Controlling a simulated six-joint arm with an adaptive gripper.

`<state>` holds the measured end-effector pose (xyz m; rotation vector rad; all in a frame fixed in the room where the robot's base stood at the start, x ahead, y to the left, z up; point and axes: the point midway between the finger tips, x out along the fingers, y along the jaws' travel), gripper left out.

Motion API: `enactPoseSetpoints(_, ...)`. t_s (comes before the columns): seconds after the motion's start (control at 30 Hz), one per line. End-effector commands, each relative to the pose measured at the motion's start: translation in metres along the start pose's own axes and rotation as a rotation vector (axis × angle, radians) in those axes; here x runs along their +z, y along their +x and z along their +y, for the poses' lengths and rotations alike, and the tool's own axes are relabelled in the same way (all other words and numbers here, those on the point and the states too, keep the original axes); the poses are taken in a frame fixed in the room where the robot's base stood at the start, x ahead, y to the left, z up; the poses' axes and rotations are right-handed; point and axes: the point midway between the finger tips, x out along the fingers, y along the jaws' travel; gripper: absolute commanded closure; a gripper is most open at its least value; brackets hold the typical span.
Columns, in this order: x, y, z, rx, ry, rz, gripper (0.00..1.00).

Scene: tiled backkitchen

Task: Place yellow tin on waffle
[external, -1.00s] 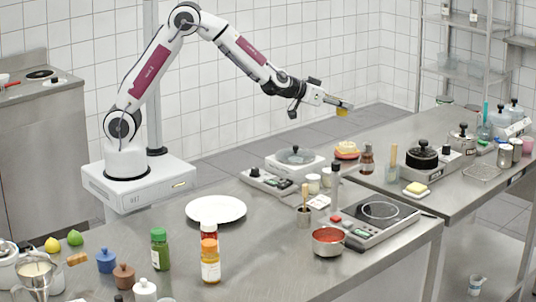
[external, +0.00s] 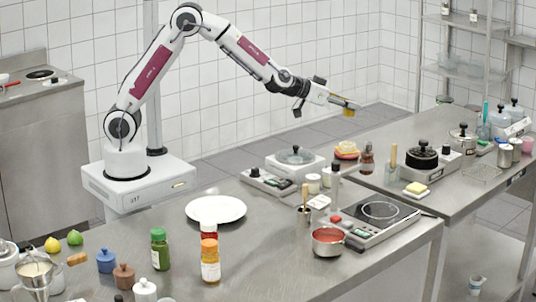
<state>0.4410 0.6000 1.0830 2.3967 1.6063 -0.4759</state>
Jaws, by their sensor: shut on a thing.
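My gripper (external: 351,106) is shut on the yellow tin (external: 348,113), a small yellow piece showing just under the fingertips. It holds the tin in the air. Below it in the picture, at the far edge of the counter, is an orange-red dish (external: 347,155) with a pale yellowish thing (external: 347,147) on it. This may be the waffle, but it is too small to tell. The tin appears above this dish with a clear gap; the exact depth between them cannot be told.
A dark-topped jar (external: 367,160) stands right beside the dish. A burner with a lidded pan (external: 295,156) is to the left, and a black pot (external: 422,155) to the right.

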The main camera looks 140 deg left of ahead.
Motion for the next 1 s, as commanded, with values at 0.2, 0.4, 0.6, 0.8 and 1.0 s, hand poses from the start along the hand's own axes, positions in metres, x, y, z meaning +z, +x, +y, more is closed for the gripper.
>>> enactPoseSetpoints(0.2,0.023,0.009,0.000,0.000,0.002,-0.003,0.95)
enactPoseSetpoints(0.4,0.047,0.019,0.000,0.000,0.001,-0.003,0.95)
enactPoseSetpoints(0.6,0.055,0.023,0.000,0.000,0.000,-0.001,0.95)
enactPoseSetpoints(0.8,0.055,0.023,0.000,0.000,0.000,0.000,0.95)
enactPoseSetpoints(1.0,0.060,0.025,0.000,-0.001,0.000,-0.002,0.95)
